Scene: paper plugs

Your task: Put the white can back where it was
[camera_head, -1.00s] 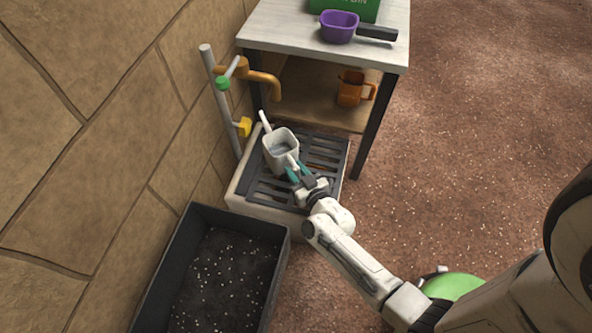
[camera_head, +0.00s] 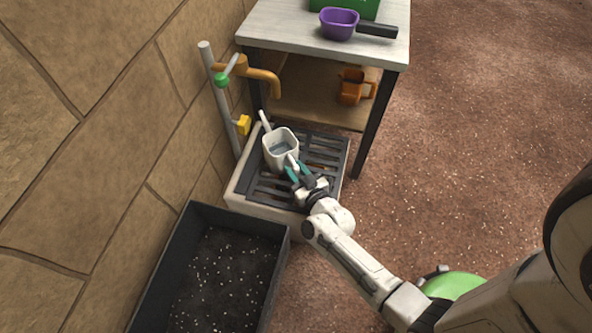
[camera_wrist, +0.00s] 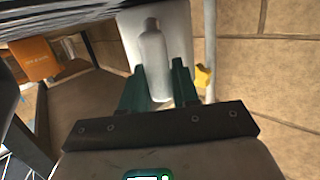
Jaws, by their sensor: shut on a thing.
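The white can (camera_head: 279,151) is a squarish watering can with a spout to its upper left and a handle toward my gripper. It is upright over the dark slatted grate (camera_head: 264,187) of the low basin; I cannot tell whether it touches the grate. Something grey-blue, like water, shows inside it. My gripper (camera_head: 296,170) has its teal fingers shut on the can's handle. In the wrist view the can (camera_wrist: 178,25) fills the top middle, with its handle between the fingers (camera_wrist: 157,88).
An orange tap (camera_head: 263,78) on a grey pipe stands behind the basin by the stone wall. A dark soil box (camera_head: 187,232) stands in front.

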